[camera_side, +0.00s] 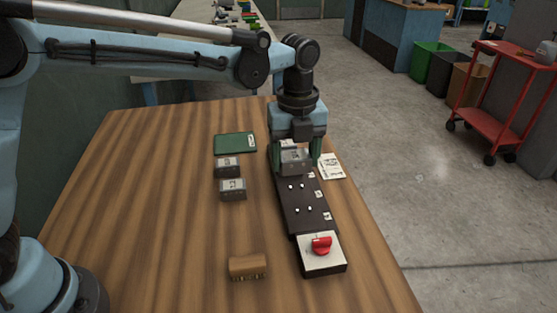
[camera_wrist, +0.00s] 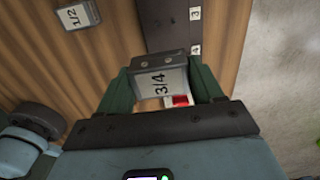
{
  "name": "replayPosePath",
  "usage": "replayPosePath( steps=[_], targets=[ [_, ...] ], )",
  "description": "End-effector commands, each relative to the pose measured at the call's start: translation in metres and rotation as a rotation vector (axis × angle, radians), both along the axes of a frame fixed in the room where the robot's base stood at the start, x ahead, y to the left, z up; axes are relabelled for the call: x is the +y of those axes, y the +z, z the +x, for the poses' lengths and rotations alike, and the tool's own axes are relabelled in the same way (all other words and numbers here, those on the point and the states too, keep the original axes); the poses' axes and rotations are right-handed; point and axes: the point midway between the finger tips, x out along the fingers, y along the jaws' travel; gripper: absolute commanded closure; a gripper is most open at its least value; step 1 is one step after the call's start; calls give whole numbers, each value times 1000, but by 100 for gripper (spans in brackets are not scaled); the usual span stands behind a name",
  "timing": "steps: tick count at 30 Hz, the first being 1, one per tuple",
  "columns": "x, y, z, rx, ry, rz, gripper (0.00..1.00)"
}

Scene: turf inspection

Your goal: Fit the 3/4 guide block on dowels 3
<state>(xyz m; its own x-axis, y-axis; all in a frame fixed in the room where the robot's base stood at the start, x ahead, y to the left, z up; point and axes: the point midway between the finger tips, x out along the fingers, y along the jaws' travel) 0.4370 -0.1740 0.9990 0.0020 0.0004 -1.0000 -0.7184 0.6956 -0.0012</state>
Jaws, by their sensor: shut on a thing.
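My gripper (camera_wrist: 163,88) is shut on the grey 3/4 guide block (camera_wrist: 160,82), with a green finger on each side. In the side view the held block (camera_side: 294,160) is over the far part of a long black board (camera_side: 288,220). I cannot tell if it touches the board. Two pairs of pale dowels (camera_side: 297,187) (camera_side: 303,209) stand bare on the board nearer the camera. White labels line its right edge; the wrist view shows label 3 (camera_wrist: 195,14) and label 4 (camera_wrist: 196,50). The dowels beneath the block are hidden.
A white plate with a red knob (camera_side: 321,244) is at the board's near end. Two grey blocks (camera_side: 227,168) (camera_side: 232,189) lie left of it; one reads 1/2 (camera_wrist: 76,14).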

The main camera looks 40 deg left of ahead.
Motion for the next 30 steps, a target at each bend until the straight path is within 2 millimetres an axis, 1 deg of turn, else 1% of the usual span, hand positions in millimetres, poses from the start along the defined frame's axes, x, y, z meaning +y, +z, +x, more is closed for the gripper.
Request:
replayPosePath(
  steps=[1, 3, 8, 22, 26, 30],
  targets=[
    [4, -2, 10, 0, 0, 0, 69],
    [7, -4, 19, 0, -7, 0, 69],
    [12, -7, 30, 0, -15, 0, 69],
    [12, -10, 31, 0, -16, 0, 69],
    [12, -17, 31, 0, -16, 0, 69],
    [12, -29, 31, 0, -16, 0, 69]
  ],
)
